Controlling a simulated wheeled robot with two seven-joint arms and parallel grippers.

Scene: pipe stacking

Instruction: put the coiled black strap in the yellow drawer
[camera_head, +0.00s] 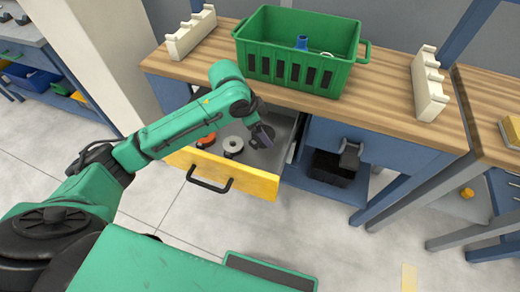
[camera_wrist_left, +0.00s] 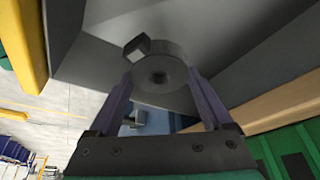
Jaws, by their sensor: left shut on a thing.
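The yellow drawer (camera_head: 235,178) is pulled open under the workbench, with a black handle on its front and a grey inside. Its yellow front also shows at the left of the left wrist view (camera_wrist_left: 22,45). My left gripper (camera_head: 260,134) reaches over the open drawer from above. It is shut on the coiled black strap (camera_wrist_left: 160,72), a dark roll with a hole in its middle and a loose end at its upper left. In the head view the strap is small and dark, and I cannot tell whether it touches the drawer floor. My right gripper is not in view.
A white roll (camera_head: 233,145) and an orange ring (camera_head: 207,140) lie in the drawer, left of my gripper. A green crate (camera_head: 340,72) stands on the wooden benchtop (camera_head: 385,105) between two white racks. A black bin (camera_head: 332,168) sits under the bench.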

